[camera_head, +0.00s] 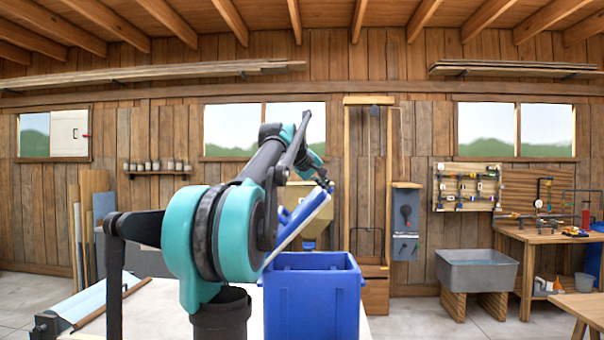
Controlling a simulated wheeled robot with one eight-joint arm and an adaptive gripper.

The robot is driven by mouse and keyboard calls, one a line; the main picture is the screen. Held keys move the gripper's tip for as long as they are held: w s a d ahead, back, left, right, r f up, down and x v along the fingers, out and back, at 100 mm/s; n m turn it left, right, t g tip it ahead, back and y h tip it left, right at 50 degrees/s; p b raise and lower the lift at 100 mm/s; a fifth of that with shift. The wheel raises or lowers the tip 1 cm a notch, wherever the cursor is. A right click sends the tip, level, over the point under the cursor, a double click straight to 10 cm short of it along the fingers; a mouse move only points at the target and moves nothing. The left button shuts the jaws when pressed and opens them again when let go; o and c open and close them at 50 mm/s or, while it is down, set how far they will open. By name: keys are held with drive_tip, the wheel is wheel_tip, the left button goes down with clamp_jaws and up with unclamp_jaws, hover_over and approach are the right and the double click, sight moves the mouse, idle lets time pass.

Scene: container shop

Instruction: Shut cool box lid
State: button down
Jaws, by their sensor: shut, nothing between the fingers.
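The cool box (312,300) is a blue, open-topped box on a white table, just right of my arm. Its blue lid (301,222), with a pale inner face, stands raised and tilted, leaning up to the right from the box's left side. My gripper (325,185) is at the lid's upper end, close to its top edge; I cannot tell whether it touches. The gripper is small here and its fingers are shut with nothing between them. My teal and black arm hides part of the lid's lower left side and the table behind it.
The white table (150,306) extends left, with a roll of blue sheet (92,301) at its left end. Behind the box are a wooden frame (347,180) and a yellowish hopper (308,238). A grey sink (477,268) and workbench (545,232) stand right. Floor between is clear.

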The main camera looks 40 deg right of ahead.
drive_tip(key=shift+s+d+f+m+t+y, duration=0.85)
drive_tip(key=shift+s+d+f, duration=0.8)
drive_tip(key=shift+f, duration=2.45)
drive_tip(key=shift+s+d+f+m+t+y, duration=0.85)
drive_tip(key=shift+s+d+f, duration=0.8)
drive_tip(key=shift+f, duration=2.4)
drive_tip(key=shift+s+d+f+m+t+y, duration=0.5)
drive_tip(key=shift+s+d+f+y, duration=0.85)
drive_tip(key=shift+f, duration=2.75)
drive_tip(key=shift+s+d+f+h, duration=0.1)
drive_tip(key=shift+s+d+h, duration=0.05)
drive_tip(key=shift+s+h, duration=0.15)
